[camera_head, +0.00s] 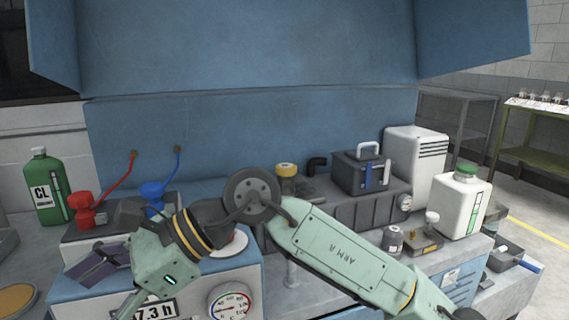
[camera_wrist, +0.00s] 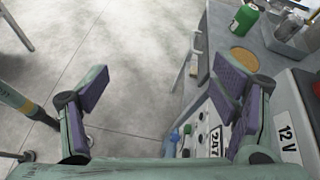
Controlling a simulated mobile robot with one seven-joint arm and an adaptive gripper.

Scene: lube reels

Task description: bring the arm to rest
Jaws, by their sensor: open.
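My gripper (camera_wrist: 163,74) is open and empty, its two purple-padded fingers wide apart in the wrist view, with mostly bare concrete floor between and beyond them. In the head view my arm is bent across the front of the blue bench, with the gripper (camera_head: 108,280) at the lower left, by the front panel with the round gauge (camera_head: 231,301). One purple finger shows there; the other is partly cut off or hidden. The arm's pale green link covers part of the worktop and the dark ribbed box (camera_head: 381,210).
A green CL jug (camera_head: 47,190), a red-handled valve (camera_head: 84,208) and a blue one (camera_head: 153,193) stand left on the bench. A black case (camera_head: 361,173) and white jug (camera_head: 459,205) stand right. In the wrist view, the 12 V panel (camera_wrist: 287,135) lies close beside the right finger.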

